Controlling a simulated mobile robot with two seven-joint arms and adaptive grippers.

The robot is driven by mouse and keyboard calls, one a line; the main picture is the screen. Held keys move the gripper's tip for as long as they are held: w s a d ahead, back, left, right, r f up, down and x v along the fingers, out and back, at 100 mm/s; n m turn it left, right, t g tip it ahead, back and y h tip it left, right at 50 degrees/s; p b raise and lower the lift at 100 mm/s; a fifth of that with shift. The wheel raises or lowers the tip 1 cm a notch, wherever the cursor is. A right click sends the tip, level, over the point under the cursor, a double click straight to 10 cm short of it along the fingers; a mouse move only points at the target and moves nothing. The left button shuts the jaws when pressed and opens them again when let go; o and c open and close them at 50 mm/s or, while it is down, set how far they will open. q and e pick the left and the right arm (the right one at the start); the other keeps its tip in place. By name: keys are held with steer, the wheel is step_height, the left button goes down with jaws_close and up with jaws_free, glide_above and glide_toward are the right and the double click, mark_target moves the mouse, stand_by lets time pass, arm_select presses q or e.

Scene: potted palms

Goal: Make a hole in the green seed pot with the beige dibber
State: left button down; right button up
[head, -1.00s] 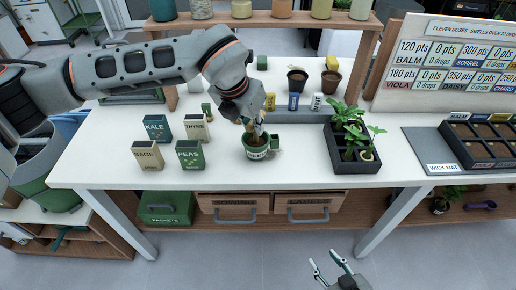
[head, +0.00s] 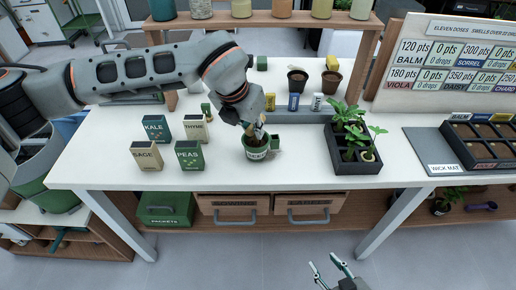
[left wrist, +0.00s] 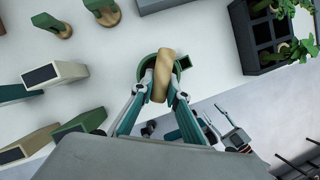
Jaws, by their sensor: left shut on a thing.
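The green seed pot (head: 257,153) stands on the white bench, with a small green tag-like block at its right side. My left gripper (head: 253,130) is right above the pot. It is shut on the beige dibber (left wrist: 162,75), which shows between the fingertips (left wrist: 159,92) in the left wrist view. Behind the dibber there, the pot's rim (left wrist: 143,70) shows. The fingers hide the dibber's lower end, so I cannot tell how deep its tip is in the pot. My right gripper (head: 330,272) is open and empty, low in front of the bench.
Seed packets (head: 189,155) stand to the left of the pot. A black tray with seedlings (head: 355,165) stands to the right. Brown pots (head: 297,80) and small labelled tubes are behind. The bench in front of the pot is clear.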

arm_select(q)
steer(key=shift+r+p, duration=1.55)
steer(key=shift+r, duration=1.5)
steer(key=shift+r+p, duration=1.15)
steer(key=shift+r, duration=1.45)
arm_select(e)
step_height(320, 180, up, 7)
steer(key=w, duration=0.1)
steer(key=shift+w+t, duration=0.3)
steer(key=shift+w, duration=0.05)
